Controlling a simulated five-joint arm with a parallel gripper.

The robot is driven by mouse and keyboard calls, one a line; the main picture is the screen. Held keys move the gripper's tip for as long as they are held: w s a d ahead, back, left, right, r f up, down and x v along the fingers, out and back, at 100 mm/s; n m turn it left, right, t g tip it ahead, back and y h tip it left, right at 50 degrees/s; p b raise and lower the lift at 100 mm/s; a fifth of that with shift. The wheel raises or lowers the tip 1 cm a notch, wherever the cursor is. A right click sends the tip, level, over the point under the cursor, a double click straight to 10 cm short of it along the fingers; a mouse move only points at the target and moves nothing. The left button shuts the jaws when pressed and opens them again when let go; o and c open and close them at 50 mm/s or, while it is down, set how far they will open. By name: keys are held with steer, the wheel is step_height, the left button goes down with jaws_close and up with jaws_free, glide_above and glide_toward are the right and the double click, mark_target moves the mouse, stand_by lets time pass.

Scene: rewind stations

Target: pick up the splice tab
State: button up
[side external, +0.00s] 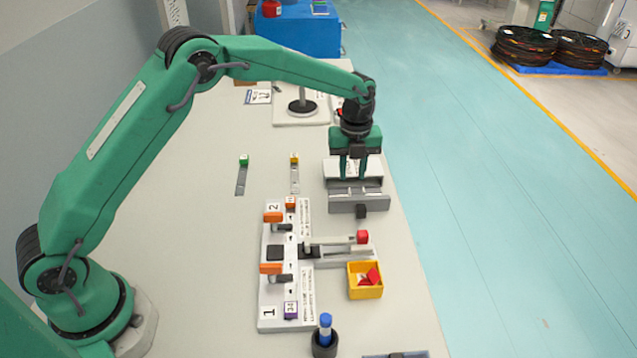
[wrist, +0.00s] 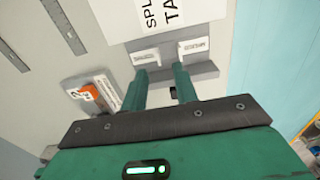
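A grey holder (side external: 345,208) stands at the table's right side in the side view. In the wrist view this grey holder (wrist: 207,70) has two small white labelled pieces, left (wrist: 145,57) and right (wrist: 196,46). A white sign (wrist: 165,12) behind it reads in part "SPL… TA…". I cannot make out the splice tab itself for certain. My gripper (side external: 352,178) points down over the holder. In the wrist view its two fingers (wrist: 160,70) are apart, with nothing visible held between them. Whether the fingertips touch the holder is unclear.
A white station board (side external: 266,316) with orange clamps (side external: 271,268) and a red-knobbed lever (side external: 363,237) stands nearer the camera. A yellow bin (side external: 366,293) holds red pieces. A blue-topped item (side external: 325,325) stands in front. The table left of the board is mostly clear.

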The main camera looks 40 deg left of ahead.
mark_target(340, 195)
steer(key=shift+s+a+f, duration=0.1)
steer(key=shift+f, duration=2.5)
jaws_close()
